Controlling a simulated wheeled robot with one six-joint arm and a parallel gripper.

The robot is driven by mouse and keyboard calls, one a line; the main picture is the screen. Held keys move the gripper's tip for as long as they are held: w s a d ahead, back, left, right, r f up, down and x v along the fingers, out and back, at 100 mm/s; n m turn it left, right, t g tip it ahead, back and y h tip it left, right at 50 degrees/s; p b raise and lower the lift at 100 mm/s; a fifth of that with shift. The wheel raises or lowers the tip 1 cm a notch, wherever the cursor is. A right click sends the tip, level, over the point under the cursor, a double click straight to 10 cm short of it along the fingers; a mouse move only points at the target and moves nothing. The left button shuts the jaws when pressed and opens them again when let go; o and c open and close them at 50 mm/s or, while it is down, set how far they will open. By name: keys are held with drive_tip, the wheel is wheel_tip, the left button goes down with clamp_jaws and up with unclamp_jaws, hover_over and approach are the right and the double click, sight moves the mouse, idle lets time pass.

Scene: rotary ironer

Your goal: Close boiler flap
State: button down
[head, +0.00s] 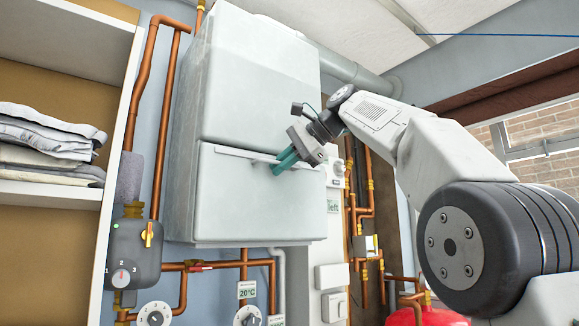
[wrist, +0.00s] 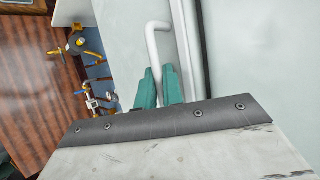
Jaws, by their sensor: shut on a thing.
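The boiler (head: 265,75) is a pale grey wall cabinet in the head view. Its flap (head: 235,205) is the lower front panel, with a thin bar handle (head: 240,153) along its upper edge. A dark seam runs above the flap; whether it is fully flush I cannot tell. My gripper (head: 286,161) is shut on the right part of the handle with its teal fingers. In the wrist view the fingers (wrist: 159,88) stand on either side of the white bent handle (wrist: 155,40). The held stretch is partly hidden by the fingers and gripper body.
Shelves with folded cloths (head: 50,140) stand at the left. Copper pipes (head: 168,110) run beside and below the boiler. A grey valve unit (head: 135,250) and dials (head: 154,314) sit low down. A red vessel (head: 425,317) is at the lower right.

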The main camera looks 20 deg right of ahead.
drive_tip(key=shift+a+r, duration=0.1)
drive_tip(key=shift+a, duration=0.15)
drive_tip(key=c, duration=1.8)
unclamp_jaws()
drive_tip(key=v, duration=0.8)
drive_tip(key=shift+d, duration=0.15)
drive_tip(key=shift+f, duration=0.25)
drive_tip(key=s+a+f+n+g+h, duration=0.25)
drive_tip(key=s+f, duration=0.25)
drive_tip(key=f, duration=0.7)
drive_tip(key=s+a+f+n+g+h, duration=0.1)
drive_tip(key=s+a+f+n, duration=0.3)
drive_tip(key=f, duration=0.8)
drive_tip(key=s+f+n+g+h, duration=0.1)
drive_tip(key=s+f+n, duration=0.1)
drive_tip(key=s+f, duration=0.5)
drive_tip(key=s+d+f+n+g+h, duration=0.1)
drive_tip(key=s+f, duration=0.6)
drive_tip(key=f, duration=0.7)
drive_tip(key=s+d+f+n+g+h, duration=0.1)
drive_tip(key=s+f+n+h, duration=0.1)
drive_tip(key=s+f, duration=0.5)
wheel_tip(320, 180, down, 4)
drive_tip(key=shift+s+n, duration=0.35)
drive_tip(key=shift+n, duration=0.2)
